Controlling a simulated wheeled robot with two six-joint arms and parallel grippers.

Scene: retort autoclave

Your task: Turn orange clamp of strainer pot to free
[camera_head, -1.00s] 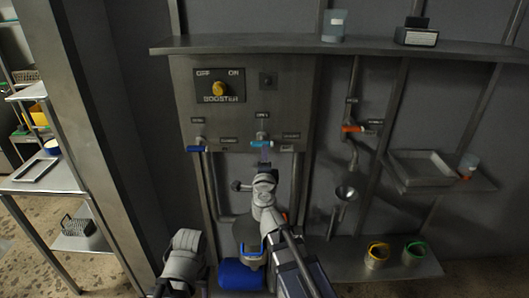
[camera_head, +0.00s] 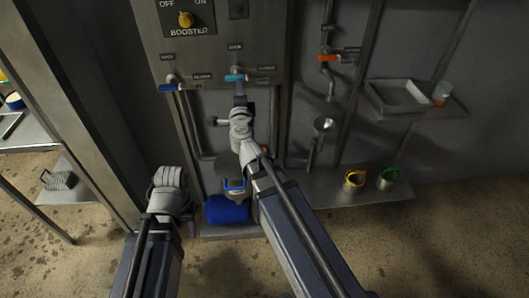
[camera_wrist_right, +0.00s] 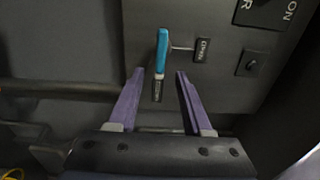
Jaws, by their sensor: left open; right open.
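A small orange patch (camera_head: 264,150), possibly the clamp, shows beside my right arm; most of it is hidden. The grey pot (camera_head: 232,170) with a blue handle stands below my right wrist, partly covered by the arm; I cannot tell if it is the strainer pot. My right gripper (camera_head: 239,98) is open, just below the light blue lever (camera_head: 236,77) on the panel.
A blue cylinder (camera_head: 226,209) lies below the pot. Yellow (camera_head: 354,181) and green (camera_head: 387,178) handled cups stand on the low shelf (camera_head: 320,192). Floor at right is clear.

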